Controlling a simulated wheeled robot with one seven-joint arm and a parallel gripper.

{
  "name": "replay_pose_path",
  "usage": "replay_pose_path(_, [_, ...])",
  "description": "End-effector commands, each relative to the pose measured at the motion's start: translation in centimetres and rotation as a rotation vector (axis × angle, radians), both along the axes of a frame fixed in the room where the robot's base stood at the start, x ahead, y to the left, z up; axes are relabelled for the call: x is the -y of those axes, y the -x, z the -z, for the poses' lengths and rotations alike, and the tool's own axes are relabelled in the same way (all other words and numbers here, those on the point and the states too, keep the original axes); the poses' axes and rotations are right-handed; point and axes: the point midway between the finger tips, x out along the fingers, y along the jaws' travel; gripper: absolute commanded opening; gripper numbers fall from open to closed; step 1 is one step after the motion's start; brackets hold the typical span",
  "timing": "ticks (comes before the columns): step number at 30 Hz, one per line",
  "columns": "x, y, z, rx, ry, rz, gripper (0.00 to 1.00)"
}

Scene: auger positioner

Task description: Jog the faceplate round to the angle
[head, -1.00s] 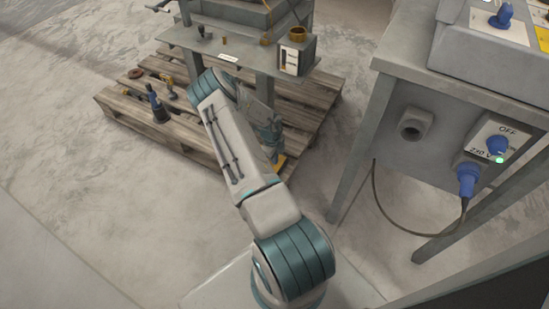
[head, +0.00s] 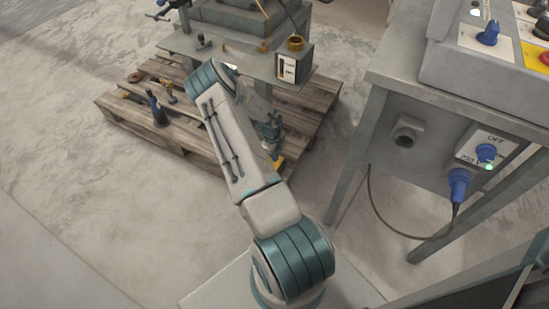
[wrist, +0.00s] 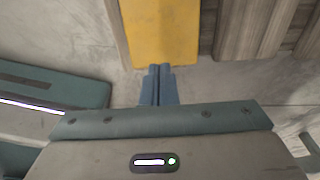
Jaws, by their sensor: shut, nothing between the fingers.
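The faceplate is not clearly visible; the top of the machine on the stand (head: 235,15) is cut off by the head view's upper edge. A grey control box (head: 450,65) stands at the upper right on a steel bench. Its sloping top has a blue knob (head: 487,34), dark knobs and a red button (head: 545,58).
The wooden pallet (head: 190,140) bears the machine and several loose tools. The bench front has an OFF switch (head: 486,152) with a lit green lamp and a blue plug (head: 458,185) with a hanging cable. Concrete floor between pallet and bench is clear.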

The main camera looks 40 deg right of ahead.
Motion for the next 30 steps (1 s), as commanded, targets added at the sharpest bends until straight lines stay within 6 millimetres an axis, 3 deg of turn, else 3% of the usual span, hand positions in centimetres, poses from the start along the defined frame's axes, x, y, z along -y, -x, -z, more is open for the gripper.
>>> replay_pose_path(1, [0.0, 0.0, -1.6, 0.001, 0.001, 0.001, 0.00])
replay_pose_path(3, [0.1, 0.0, -2.6, 0.004, 0.002, 0.000, 0.00])
replay_pose_path(9, [0.2, 0.1, -4.3, 0.004, 0.002, -0.001, 0.00])
replay_pose_path(30, [0.3, 0.1, -4.6, 0.007, 0.004, -0.001, 0.00])
